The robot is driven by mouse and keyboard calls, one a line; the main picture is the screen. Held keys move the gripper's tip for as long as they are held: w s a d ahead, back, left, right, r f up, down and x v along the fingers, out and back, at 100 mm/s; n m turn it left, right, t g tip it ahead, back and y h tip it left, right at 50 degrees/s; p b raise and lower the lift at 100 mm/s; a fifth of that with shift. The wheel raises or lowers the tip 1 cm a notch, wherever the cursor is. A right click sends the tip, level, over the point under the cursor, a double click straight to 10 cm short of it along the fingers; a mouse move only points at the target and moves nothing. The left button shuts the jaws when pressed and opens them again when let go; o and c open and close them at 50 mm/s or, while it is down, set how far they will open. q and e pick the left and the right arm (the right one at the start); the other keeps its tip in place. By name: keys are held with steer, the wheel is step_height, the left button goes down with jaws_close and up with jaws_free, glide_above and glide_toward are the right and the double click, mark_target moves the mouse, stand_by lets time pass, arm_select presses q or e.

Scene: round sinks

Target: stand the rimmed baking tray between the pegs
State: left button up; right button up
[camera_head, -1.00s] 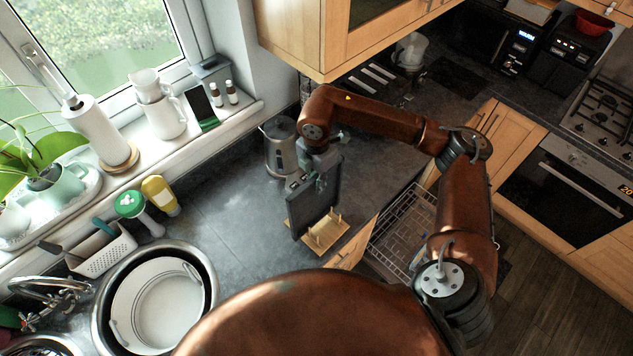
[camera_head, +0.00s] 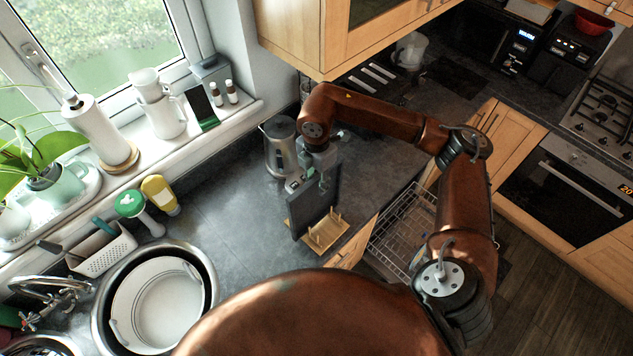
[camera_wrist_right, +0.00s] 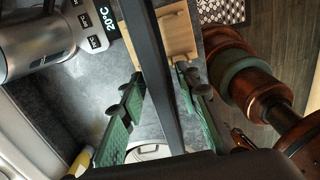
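The dark baking tray (camera_head: 316,212) stands upright, nearly vertical, on the wooden peg rack (camera_head: 329,238) on the counter. Pegs show on its near right side; those behind it are hidden. In the right wrist view, the tray (camera_wrist_right: 146,42) appears edge-on as a dark bar, with the pale rack (camera_wrist_right: 178,36) beyond it. My right gripper (camera_head: 319,174) is at the tray's upper part. Its green-padded fingers (camera_wrist_right: 159,74) lie on either side of the tray, with visible gaps, so it is open around it. My left gripper is not in view.
A steel kettle (camera_head: 281,148) stands close behind and left of the tray. The sink (camera_head: 207,268) with a white basin (camera_head: 158,303) is at lower left. An open dishwasher rack (camera_head: 403,232) lies right of the counter edge. Counter left of the rack is clear.

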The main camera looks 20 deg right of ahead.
step_height(320, 180, up, 10)
steer(key=b, duration=0.3)
steer(key=shift+r, duration=0.8)
